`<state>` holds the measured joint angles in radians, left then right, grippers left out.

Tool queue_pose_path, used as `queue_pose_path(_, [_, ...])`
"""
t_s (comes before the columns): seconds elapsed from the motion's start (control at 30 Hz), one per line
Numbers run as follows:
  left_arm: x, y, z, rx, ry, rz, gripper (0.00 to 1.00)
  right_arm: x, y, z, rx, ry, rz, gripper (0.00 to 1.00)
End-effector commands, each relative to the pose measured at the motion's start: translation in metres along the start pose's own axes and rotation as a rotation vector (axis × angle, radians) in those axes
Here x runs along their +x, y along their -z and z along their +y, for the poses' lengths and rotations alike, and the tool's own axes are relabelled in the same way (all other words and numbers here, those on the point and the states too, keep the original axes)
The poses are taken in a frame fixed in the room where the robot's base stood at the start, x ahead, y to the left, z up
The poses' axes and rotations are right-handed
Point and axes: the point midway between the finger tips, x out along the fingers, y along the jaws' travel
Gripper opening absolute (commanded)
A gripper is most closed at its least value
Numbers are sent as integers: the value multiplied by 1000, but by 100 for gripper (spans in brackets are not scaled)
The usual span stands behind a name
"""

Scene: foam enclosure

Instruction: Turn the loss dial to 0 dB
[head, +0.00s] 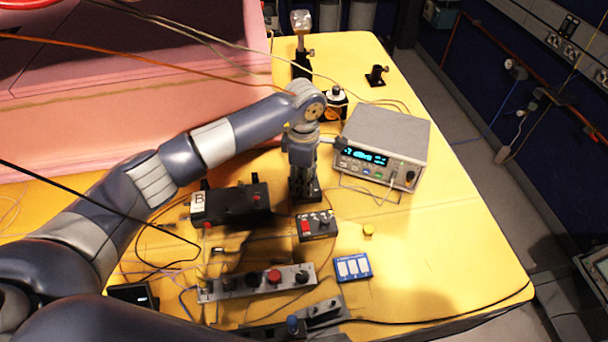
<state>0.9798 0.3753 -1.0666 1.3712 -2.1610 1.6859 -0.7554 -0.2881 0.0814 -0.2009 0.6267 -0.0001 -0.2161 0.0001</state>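I cannot tell which control is the loss dial, as no label is legible. Candidates are a black knob (410,176) on the front of the grey instrument (385,135) with a lit blue display, and a dark knob (325,222) on a small black box (304,235) with a red button. My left gripper (304,196) points down just behind the small box and left of the instrument. It appears apart from both knobs. Its fingers are dark and small, so their opening is unclear. My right gripper is not in view.
A grey strip of knobs (222,291), a blue-and-white box (353,267) and a small yellow knob (368,230) stand on the yellow table (455,240). A black box marked B (235,204) is left of my gripper. Cables cross the table. The right front is clear.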

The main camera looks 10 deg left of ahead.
Motion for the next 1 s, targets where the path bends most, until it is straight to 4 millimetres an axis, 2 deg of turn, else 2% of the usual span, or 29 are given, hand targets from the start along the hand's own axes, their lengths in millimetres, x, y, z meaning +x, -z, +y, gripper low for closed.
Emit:
queue_pose_path(0.17, [0,0,0,0,0,0,43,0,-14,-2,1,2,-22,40])
queue_pose_path(0.3, [0,0,0,0,1,0,11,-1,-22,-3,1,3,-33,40])
queue_pose_path(0.37, [0,0,0,0,0,0,0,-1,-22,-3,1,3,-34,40])
queue_pose_path(0.67, [1,0,0,-17,0,-1,0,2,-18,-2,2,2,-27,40])
queue_pose_path(1.0, [4,0,0,-194,-2,0,0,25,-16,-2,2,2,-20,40])
